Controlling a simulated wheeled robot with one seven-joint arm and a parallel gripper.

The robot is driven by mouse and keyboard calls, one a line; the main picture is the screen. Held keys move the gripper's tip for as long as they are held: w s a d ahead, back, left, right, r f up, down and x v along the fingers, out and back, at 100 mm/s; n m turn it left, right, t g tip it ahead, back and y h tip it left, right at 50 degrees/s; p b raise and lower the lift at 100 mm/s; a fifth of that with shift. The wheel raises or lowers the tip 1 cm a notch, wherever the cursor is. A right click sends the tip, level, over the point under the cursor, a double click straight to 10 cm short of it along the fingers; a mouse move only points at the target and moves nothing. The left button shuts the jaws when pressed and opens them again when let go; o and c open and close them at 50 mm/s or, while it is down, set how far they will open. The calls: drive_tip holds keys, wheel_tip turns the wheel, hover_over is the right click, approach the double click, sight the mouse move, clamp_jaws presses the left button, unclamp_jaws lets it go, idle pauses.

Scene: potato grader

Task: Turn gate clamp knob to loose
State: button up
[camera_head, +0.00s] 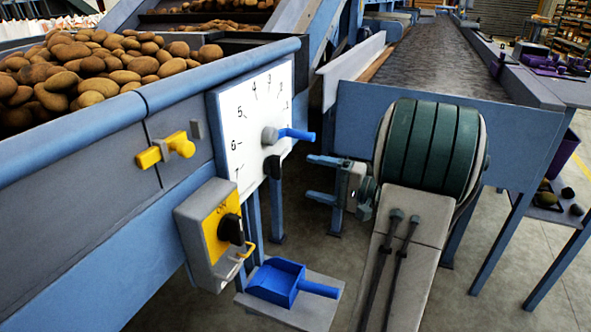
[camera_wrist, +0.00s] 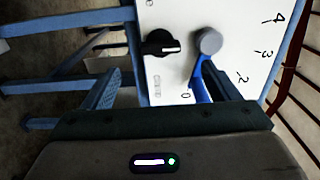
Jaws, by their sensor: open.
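The black gate clamp knob (camera_wrist: 160,44) sits on the white numbered dial plate (camera_wrist: 225,18), beside a grey hub with a blue lever (camera_wrist: 208,42). A white mark on the knob points right in the wrist view. In the head view the knob (camera_head: 273,166) shows as a small dark shape at the plate's lower edge. My gripper (camera_head: 312,178) is open and empty, right of the plate and apart from it. In the wrist view its fingers (camera_wrist: 160,68) stand apart, with the knob beyond the gap between them. Small print near the knob is unreadable.
The blue lever (camera_head: 296,134) sticks out toward my gripper. A yellow panel box with a black switch (camera_head: 231,230) and a yellow latch (camera_head: 166,150) are left. A blue scoop (camera_head: 280,282) lies on a low shelf. Potatoes (camera_head: 95,62) fill the hopper.

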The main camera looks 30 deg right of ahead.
drive_tip(key=shift+v, duration=2.2)
drive_tip(key=shift+a+p, duration=0.1)
drive_tip(key=shift+p, duration=0.2)
